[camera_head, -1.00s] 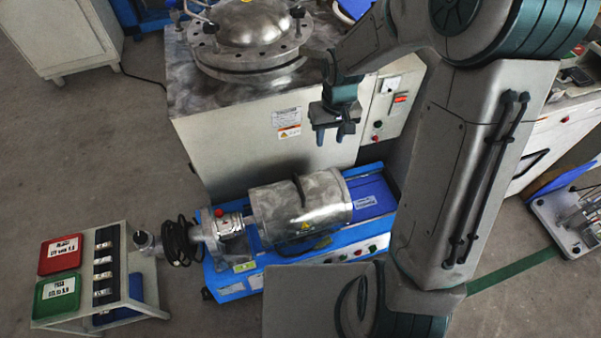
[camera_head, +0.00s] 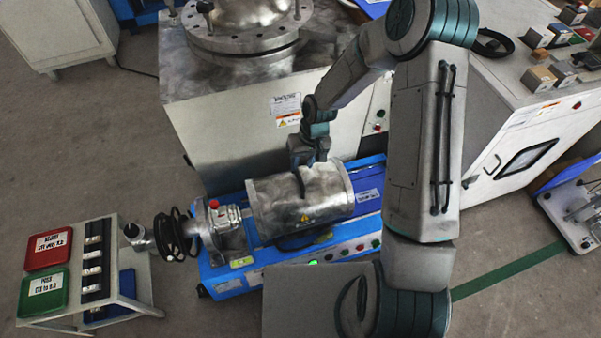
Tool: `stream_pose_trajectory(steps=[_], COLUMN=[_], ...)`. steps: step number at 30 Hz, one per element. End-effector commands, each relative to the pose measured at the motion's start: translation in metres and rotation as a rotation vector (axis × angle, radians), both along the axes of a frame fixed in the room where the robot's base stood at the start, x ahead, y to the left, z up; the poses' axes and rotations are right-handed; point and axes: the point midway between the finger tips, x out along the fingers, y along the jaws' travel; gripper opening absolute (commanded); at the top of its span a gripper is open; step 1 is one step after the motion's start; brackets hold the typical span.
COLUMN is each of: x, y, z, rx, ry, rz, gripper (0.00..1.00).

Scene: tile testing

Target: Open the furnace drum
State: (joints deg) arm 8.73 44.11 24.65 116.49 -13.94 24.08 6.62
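The furnace drum (camera_head: 272,207) is a silver metal cylinder lying on its side on a blue base (camera_head: 232,283). Its shell looks closed. A dark curved handle shows on its top in the earlier view, and my gripper now largely covers it. My gripper (camera_head: 310,172) points down at the top of the drum, with its fingers at the handle. I cannot tell whether the fingers touch the handle or are closed on it.
A large metal cabinet with a round flanged vessel (camera_head: 248,42) stands behind the drum. A small rack (camera_head: 80,308) with red and green trays stands at left. A white bench (camera_head: 545,118) is at right. Grey floor is free at far left.

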Motion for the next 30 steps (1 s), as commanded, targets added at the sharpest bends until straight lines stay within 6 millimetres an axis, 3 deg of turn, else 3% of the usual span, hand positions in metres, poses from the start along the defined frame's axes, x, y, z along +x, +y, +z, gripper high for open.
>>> stream_pose_trajectory(steps=[3, 9, 20, 24, 30], x=[-0.002, -0.002, -0.002, -0.002, -0.002], y=[0.004, 0.008, 0.009, 0.009, 0.008], z=[-0.024, -0.043, -0.047, -0.047, -0.047], rx=[-0.001, -0.001, -0.001, -0.001, -0.001], ry=[0.002, 0.0, -0.001, -0.001, -0.001], rz=[0.0, 0.001, -0.001, -0.001, -0.001], gripper=[0.36, 0.36, 0.36, 0.0, 0.0])
